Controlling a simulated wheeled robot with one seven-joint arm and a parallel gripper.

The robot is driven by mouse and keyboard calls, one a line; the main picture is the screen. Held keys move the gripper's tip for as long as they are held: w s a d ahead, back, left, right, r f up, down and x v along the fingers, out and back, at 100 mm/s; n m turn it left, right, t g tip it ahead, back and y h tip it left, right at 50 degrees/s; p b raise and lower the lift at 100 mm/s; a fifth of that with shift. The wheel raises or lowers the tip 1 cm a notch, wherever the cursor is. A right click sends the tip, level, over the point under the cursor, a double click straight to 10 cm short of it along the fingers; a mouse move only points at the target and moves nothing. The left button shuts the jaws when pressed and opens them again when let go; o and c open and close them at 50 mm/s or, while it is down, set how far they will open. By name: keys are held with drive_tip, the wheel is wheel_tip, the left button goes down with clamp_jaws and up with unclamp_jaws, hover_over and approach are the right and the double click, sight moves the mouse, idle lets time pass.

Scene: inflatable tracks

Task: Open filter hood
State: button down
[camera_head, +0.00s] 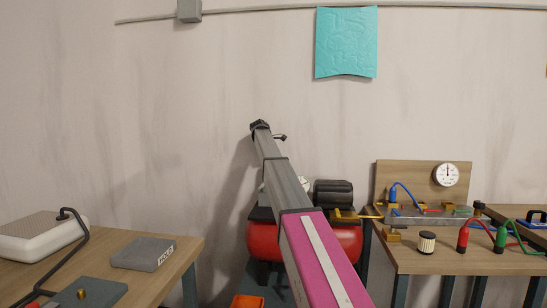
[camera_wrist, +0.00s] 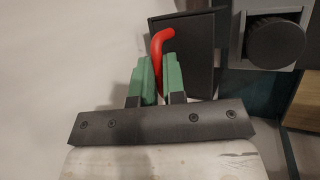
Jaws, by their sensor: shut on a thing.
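In the wrist view my gripper (camera_wrist: 158,78) has its two green fingers closed around a red bent handle (camera_wrist: 160,42). The upper end of the handle curves to the right above the fingertips. A dark flat panel (camera_wrist: 192,52) stands right behind the handle; it may be the filter hood, but I cannot tell whether the handle is joined to it or how far it is open. In the head view my arm reaches up over the red tank, and its far end hides the gripper and handle.
A red tank (camera_head: 263,240) stands between two tables, with a black ribbed unit (camera_head: 333,193) on top. The right table (camera_head: 455,262) holds a small filter (camera_head: 427,242), hoses and a gauge. The left table (camera_head: 150,285) holds a grey block (camera_head: 144,254). The wall is close behind.

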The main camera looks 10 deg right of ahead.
drive_tip(key=shift+w+r, duration=0.15)
drive_tip(key=shift+r, duration=0.05)
drive_tip(key=c, duration=1.2)
unclamp_jaws()
drive_tip(key=v, duration=1)
drive_tip(key=shift+s+a+r, duration=0.2)
drive_tip(key=shift+r, duration=0.05)
